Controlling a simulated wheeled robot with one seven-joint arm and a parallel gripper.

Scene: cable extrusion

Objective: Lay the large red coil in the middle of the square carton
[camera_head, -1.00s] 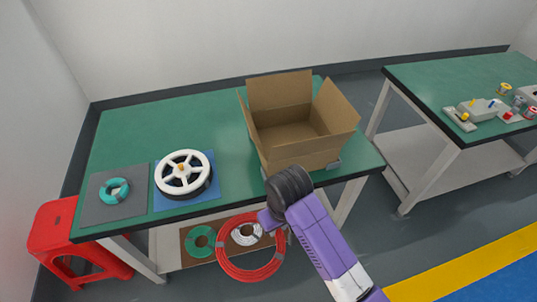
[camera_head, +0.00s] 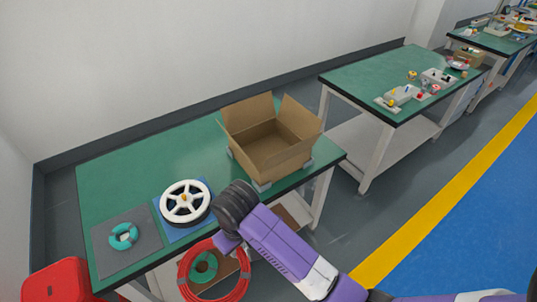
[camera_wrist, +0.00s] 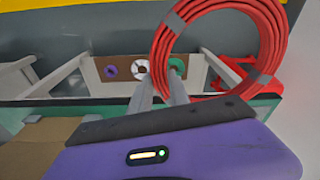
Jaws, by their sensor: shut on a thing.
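The large red coil (camera_head: 185,272) hangs from my gripper in front of the table's near edge, below the tabletop. In the wrist view the red coil (camera_wrist: 222,5) shows at the top, with grey ties on it. My gripper (camera_wrist: 165,80) is shut on the coil's lower rim as seen there. In the head view the fingers are mostly hidden behind my wrist. The open square carton (camera_head: 285,160) stands on the green table to the right of and beyond my gripper, flaps up. Its inside looks empty, though part of the floor is hidden.
A white reel (camera_head: 186,203) on a blue mat and a small teal coil (camera_head: 124,236) on a grey mat lie on the table's left. A green coil (camera_head: 203,267) is on the lower shelf. A red stool (camera_head: 58,281) stands at the left. The green tabletop (camera_head: 150,155) is clear behind the reel.

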